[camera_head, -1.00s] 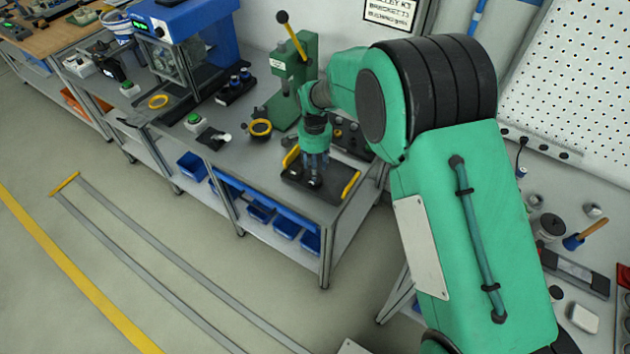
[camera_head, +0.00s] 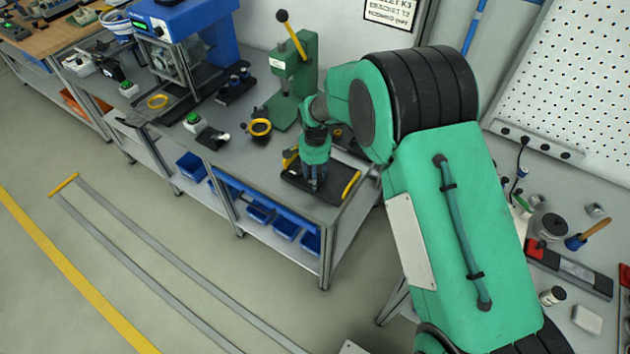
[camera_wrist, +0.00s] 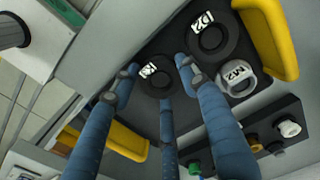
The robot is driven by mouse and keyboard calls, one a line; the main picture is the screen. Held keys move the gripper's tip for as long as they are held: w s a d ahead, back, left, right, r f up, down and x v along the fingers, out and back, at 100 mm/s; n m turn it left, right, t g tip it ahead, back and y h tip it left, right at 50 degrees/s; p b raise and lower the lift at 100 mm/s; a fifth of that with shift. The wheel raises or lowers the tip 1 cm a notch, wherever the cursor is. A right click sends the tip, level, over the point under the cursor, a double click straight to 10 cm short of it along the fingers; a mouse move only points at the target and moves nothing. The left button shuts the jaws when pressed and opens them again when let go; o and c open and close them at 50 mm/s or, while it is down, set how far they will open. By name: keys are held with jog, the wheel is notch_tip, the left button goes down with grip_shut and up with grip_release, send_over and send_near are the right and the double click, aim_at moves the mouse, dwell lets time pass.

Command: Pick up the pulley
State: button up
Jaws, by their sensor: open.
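A black tray (camera_head: 327,194) with yellow handles sits on the bench's near right end. I cannot tell for sure which is the pulley. My gripper (camera_head: 314,186) is low over the tray. In the wrist view my three-fingered gripper (camera_wrist: 159,76) is open, its blue fingertips around the first dark part. Whether they touch it is unclear.
A green press (camera_head: 296,80) stands behind the tray. Yellow handles (camera_wrist: 268,35) flank the parts closely. A dark strip with knobs (camera_wrist: 255,138) lies beside the tray. The floor in front is clear.

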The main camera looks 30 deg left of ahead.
jog(key=c, duration=0.9)
jog(key=shift+o, duration=0.2)
jog(key=shift+r, duration=0.1)
jog(key=shift+r, duration=0.75)
notch_tip(320, 180, up, 2)
jog(key=shift+r+p, duration=0.2)
jog(key=shift+p, duration=0.25)
jog(key=s+d, duration=0.3)
jog(key=s+d+p, duration=0.1)
jog(key=s+d, duration=0.3)
jog(key=s+d+r, duration=0.1)
jog(key=s+d, duration=0.3)
jog(key=shift+d, duration=0.25)
